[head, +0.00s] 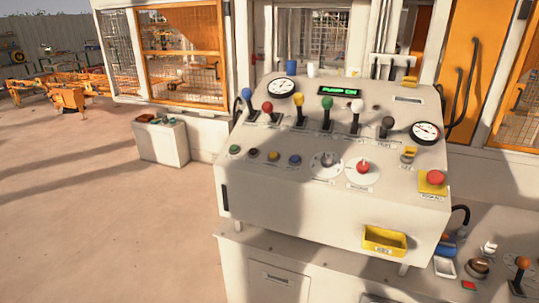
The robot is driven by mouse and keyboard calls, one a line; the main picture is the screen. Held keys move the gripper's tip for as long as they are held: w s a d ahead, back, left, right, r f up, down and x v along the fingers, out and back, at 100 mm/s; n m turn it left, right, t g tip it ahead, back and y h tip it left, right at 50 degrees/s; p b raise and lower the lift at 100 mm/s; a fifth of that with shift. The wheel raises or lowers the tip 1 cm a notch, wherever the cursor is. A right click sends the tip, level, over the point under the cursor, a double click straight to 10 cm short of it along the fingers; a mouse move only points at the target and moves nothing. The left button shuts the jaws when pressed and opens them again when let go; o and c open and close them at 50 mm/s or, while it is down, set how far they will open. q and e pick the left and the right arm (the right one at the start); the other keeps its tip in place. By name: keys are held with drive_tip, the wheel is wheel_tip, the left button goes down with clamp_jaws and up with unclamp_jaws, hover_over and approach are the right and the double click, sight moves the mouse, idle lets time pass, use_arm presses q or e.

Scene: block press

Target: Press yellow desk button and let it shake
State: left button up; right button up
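The control desk (300,195) stands in the middle and right of the head view, with a pale sloped panel. The yellow desk button (273,155) is a small round button low on the left of the panel. It sits in a row between a dark button (253,154) and a blue button (295,159), with a green button (234,149) at the left end. I cannot tell whether it is pressed in. Neither of my grippers shows in this view, and nothing covers the yellow button.
Several ball-topped levers, one yellow (299,98), stand above the buttons. Right of the buttons are a dial (326,163), a red knob (363,167) and a red mushroom button (436,177). A yellow bin (384,240) hangs on the front. Open floor (100,220) lies left.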

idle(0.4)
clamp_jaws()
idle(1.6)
